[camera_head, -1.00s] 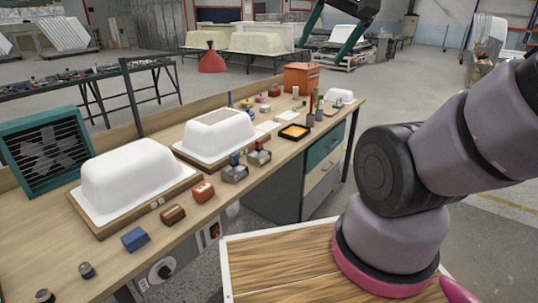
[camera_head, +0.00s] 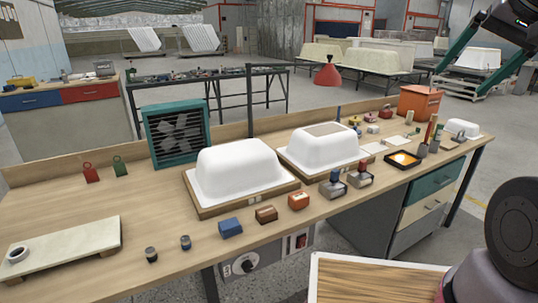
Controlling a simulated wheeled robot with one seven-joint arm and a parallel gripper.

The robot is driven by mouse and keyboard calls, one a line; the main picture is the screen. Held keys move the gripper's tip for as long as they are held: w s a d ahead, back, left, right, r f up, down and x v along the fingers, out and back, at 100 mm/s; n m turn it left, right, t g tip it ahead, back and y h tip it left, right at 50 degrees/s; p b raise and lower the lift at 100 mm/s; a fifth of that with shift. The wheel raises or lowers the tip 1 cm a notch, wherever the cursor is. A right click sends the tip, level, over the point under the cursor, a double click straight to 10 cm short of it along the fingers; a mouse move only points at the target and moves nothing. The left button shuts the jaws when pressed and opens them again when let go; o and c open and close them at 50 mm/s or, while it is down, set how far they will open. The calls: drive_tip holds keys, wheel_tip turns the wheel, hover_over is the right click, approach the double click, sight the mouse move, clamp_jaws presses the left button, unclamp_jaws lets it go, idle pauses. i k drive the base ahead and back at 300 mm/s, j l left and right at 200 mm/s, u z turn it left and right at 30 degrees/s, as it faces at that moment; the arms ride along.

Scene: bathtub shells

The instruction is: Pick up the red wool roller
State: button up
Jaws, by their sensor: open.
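I cannot single out the red wool roller with certainty. Several small reddish pieces, such as this one (camera_head: 387,113), lie near the back right of the long wooden bench (camera_head: 95,205), too small to identify. An orange-red block (camera_head: 298,201) and a brown block (camera_head: 266,214) lie along the front edge, beside a blue block (camera_head: 230,228). A metal piece with a red top (camera_head: 361,175) stands right of a similar one with a blue top (camera_head: 334,186). My gripper is out of view; only part of my arm shows at the lower right.
Two white tub shells (camera_head: 238,168) stand on wooden boards mid-bench. A teal fan box (camera_head: 177,135) is behind them. A black tray (camera_head: 386,163) and an orange box (camera_head: 419,102) are at the right. A pale board (camera_head: 65,248) lies left. The bench's left middle is mostly clear.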

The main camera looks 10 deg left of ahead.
sight(362, 177)
drive_tip(key=i+l+z, duration=0.1)
drive_tip(key=i, duration=0.4)
drive_tip(key=i+l+z, duration=0.1)
drive_tip(key=i, duration=0.4)
